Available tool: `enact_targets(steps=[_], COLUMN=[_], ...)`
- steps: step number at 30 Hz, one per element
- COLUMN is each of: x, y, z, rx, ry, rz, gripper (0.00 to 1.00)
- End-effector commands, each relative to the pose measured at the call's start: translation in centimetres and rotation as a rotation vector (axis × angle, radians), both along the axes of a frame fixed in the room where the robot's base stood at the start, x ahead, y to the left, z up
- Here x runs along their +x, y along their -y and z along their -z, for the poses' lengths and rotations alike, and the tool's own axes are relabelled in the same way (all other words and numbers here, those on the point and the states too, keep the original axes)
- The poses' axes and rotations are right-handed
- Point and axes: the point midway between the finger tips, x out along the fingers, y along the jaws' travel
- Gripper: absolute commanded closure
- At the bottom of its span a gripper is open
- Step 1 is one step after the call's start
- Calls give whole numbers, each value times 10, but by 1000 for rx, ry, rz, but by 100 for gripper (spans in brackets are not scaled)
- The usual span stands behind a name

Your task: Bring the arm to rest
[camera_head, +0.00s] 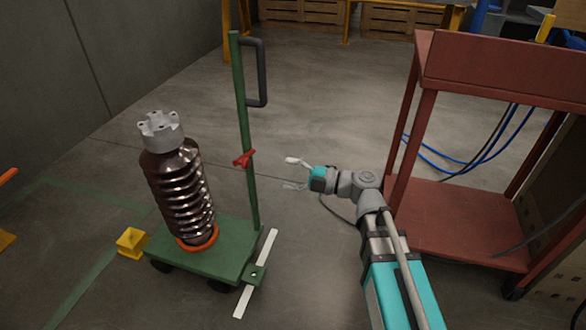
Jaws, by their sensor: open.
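My arm (385,245) reaches up from the bottom right, with grey joints and teal parts. My gripper (293,173) is at its end, left of the wrist, open and empty, over the bare floor. It is small in this view. It is to the right of the green post of the trolley and apart from it. A brown ribbed insulator (182,195) with a grey metal cap stands upright on the green trolley (222,262), seated in an orange ring.
A red cart (440,205) stands close to the right of my arm. A yellow block (131,243) sits left of the trolley, and a white strip (256,273) lies by its right edge. Blue hoses (465,165) run behind the cart. Open floor (330,110) lies beyond my gripper.

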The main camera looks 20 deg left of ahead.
Motion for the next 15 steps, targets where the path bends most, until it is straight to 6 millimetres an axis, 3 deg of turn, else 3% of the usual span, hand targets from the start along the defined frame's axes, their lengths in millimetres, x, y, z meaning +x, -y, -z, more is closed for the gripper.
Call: enact_targets(steps=[8,15], x=[0,4], y=[1,15], z=[0,1], rx=[-7,-91], ry=[-9,-118], rz=[1,15], gripper=[21,21])
